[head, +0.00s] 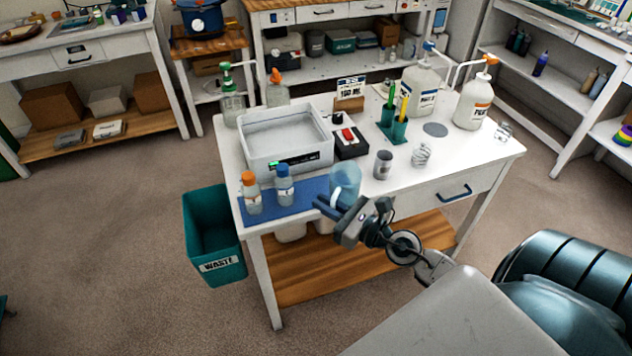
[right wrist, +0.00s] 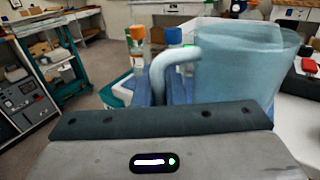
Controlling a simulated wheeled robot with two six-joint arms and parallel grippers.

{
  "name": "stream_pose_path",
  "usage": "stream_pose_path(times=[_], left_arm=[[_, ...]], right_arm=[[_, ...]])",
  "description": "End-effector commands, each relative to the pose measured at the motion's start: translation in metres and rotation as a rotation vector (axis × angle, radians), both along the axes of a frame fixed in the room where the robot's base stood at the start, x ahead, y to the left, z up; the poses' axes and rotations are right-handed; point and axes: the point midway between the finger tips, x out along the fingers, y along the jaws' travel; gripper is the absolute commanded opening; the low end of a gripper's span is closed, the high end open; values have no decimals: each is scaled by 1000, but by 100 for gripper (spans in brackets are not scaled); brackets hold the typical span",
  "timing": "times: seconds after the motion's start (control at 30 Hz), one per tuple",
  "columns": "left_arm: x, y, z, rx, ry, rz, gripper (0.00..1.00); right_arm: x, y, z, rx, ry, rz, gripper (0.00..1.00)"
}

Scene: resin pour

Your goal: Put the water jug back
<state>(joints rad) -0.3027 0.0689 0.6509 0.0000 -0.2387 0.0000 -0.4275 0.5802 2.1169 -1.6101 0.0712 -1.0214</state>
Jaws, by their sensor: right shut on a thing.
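The water jug (head: 345,177) is a translucent pale blue vessel, upright over the front of the white table, near the right end of the blue mat. I cannot tell whether the jug touches the surface. Its water level is not clear. My left gripper is not in view.
Orange-capped (head: 250,193) and blue-capped (head: 284,186) bottles stand on the blue mat (head: 308,189). Behind is a white bath (head: 262,158); a grey can (head: 383,164) stands right of the jug. A bare grey disc (head: 435,129) lies farther back. A waste bin (head: 215,240) stands left.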

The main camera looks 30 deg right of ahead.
Motion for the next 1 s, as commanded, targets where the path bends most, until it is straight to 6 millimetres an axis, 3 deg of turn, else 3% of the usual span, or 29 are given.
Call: stream_pose_path(times=[0.2, 0.43, 0.73, 0.8, 1.0], left_arm=[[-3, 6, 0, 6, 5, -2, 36], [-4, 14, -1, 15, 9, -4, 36], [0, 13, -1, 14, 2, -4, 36], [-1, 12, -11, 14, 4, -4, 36], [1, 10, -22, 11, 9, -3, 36]], right_arm=[[50, -13, -4, 1, -4, -2, 0], [91, -23, -8, 2, -2, 0, 0], [112, -28, -10, 2, -2, 0, 0], [110, -28, -25, 2, 2, 1, 0], [110, -27, -45, 2, 1, 1, 0]])
